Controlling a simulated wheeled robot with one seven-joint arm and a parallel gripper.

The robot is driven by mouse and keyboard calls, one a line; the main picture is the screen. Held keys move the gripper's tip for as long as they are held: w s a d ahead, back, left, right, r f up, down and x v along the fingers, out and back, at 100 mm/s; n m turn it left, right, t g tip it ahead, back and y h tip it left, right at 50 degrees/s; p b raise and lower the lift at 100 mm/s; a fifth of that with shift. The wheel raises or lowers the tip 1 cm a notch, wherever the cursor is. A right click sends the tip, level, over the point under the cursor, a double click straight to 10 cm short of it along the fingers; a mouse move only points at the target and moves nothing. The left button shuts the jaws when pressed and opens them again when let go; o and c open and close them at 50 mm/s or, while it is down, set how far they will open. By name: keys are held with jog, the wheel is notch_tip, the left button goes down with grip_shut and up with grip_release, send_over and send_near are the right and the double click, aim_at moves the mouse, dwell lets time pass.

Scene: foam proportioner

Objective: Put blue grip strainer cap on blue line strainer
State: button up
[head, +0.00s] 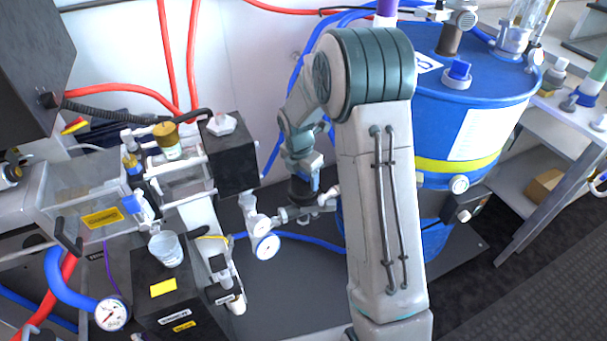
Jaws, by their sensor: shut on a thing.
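My gripper (303,198) points down in the middle of the head view, below my bent wrist. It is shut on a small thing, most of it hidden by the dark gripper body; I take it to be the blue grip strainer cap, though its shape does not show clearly. Just under and beside the fingers is a grey metal pipe fitting (283,214), which may be the line strainer. I cannot tell whether the held thing touches it.
A large blue drum (436,120) with a yellow band stands behind my arm. A black box (229,153) and clear cylinder assembly lie left. A cup (166,249) stands on another black box. Blue and red hoses run around.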

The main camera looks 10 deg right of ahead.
aim_at(300, 179)
jog(key=shift+f, duration=0.45)
jog(key=shift+f+b, duration=0.5)
jog(key=shift+f, duration=0.1)
jog(key=o, duration=1.1)
jog(key=shift+o, duration=0.2)
jog(key=shift+r, duration=0.1)
notch_tip(300, 179, up, 14)
jog(key=a+p, duration=0.1)
jog(key=p, duration=0.1)
jog(key=shift+s+a, duration=0.15)
jog(key=shift+s, duration=0.3)
